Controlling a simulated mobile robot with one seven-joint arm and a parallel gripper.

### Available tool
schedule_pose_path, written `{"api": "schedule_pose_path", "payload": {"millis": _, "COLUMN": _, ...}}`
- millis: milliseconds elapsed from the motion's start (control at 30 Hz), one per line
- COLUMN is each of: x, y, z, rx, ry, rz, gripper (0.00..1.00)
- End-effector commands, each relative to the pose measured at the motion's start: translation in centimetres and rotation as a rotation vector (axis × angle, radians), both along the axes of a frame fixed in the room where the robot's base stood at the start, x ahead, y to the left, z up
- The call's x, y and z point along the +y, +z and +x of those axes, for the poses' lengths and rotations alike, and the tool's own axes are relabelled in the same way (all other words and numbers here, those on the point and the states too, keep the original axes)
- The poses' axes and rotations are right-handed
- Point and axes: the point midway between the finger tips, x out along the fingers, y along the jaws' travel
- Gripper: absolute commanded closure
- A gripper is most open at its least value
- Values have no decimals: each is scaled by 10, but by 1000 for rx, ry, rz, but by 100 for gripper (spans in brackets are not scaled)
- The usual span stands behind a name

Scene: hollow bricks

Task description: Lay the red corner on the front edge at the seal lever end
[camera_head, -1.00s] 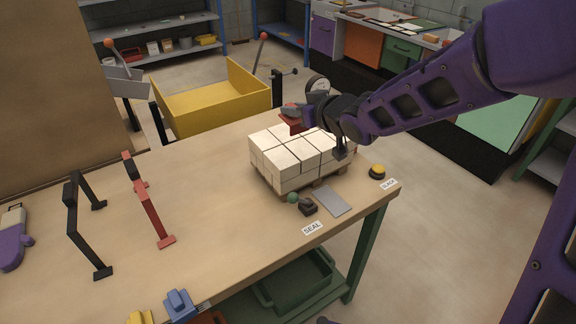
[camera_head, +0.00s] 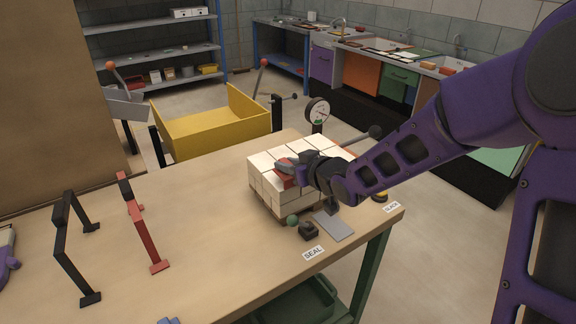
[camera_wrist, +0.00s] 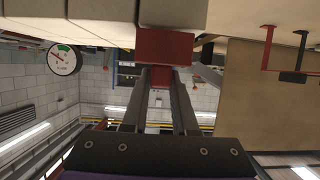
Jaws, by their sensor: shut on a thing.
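A block of white bricks (camera_head: 268,187) stands on a low pallet on the bench. My gripper (camera_head: 294,167) is shut on the red corner (camera_head: 285,180), at the near top edge of the block. In the wrist view the red corner (camera_wrist: 165,47) sits between the fingertips (camera_wrist: 162,75), close against pale brick faces. I cannot tell whether it rests on the bricks. The seal lever, with a green knob (camera_head: 293,221) and dark base (camera_head: 308,231), stands at the block's near side by the SEAL label (camera_head: 313,253).
A grey plate (camera_head: 333,226) lies right of the lever. A dial gauge (camera_head: 318,111) stands behind the block. Black (camera_head: 72,250) and red (camera_head: 141,222) frames stand on the left of the bench. A yellow bin (camera_head: 212,125) is beyond the far edge. Bare bench lies left of the block.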

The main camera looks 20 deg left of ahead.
Motion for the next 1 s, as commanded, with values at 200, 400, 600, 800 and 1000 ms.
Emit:
{"api": "schedule_pose_path", "payload": {"millis": 200, "x": 0, "y": -5, "z": 0, "rx": 0, "ry": 0, "rz": 0, "gripper": 100}}
{"api": "schedule_pose_path", "payload": {"millis": 400, "x": 0, "y": -3, "z": 0, "rx": 1, "ry": 0, "rz": -1, "gripper": 43}}
{"api": "schedule_pose_path", "payload": {"millis": 600, "x": 0, "y": -3, "z": 0, "rx": 1, "ry": 0, "rz": -1, "gripper": 43}}
{"api": "schedule_pose_path", "payload": {"millis": 800, "x": -4, "y": 4, "z": -2, "rx": -1, "ry": -2, "rz": 0, "gripper": 43}}
{"api": "schedule_pose_path", "payload": {"millis": 1000, "x": -32, "y": 20, "z": -25, "rx": -2, "ry": -4, "rz": -3, "gripper": 43}}
